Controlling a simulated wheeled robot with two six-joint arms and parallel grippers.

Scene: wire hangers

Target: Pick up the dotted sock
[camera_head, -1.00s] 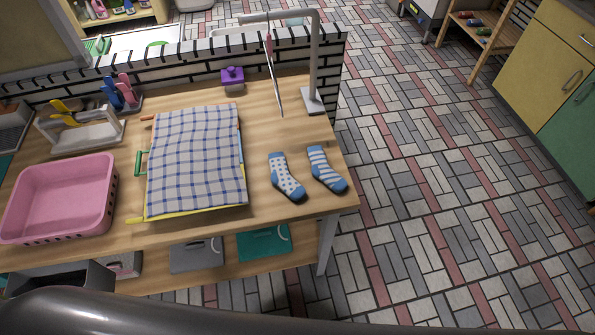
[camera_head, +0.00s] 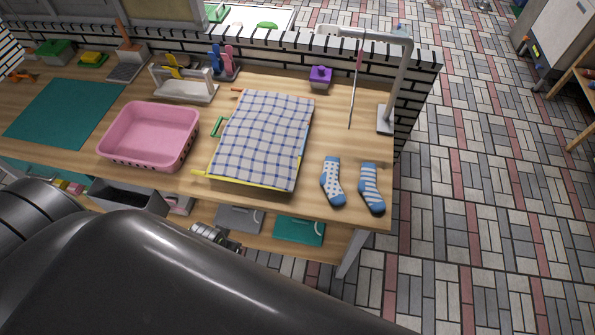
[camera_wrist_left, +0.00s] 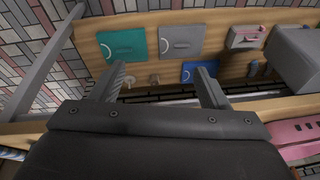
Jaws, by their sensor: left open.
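The dotted sock (camera_head: 332,182), white with blue dots and a blue heel and toe, lies flat near the front right of the wooden table. A striped sock (camera_head: 371,188) lies just to its right. My left gripper (camera_wrist_left: 162,85) is open and empty in the left wrist view, with its two fingers apart in front of the lower shelf. The dotted sock does not show in the left wrist view. My right gripper is not in view.
A checked cloth (camera_head: 262,140) on a drying rack lies left of the socks. A pink basket (camera_head: 150,132) is farther left. A metal stand (camera_head: 386,120) rises behind the socks. Boxes, one teal (camera_head: 299,231), sit on the lower shelf (camera_wrist_left: 225,68).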

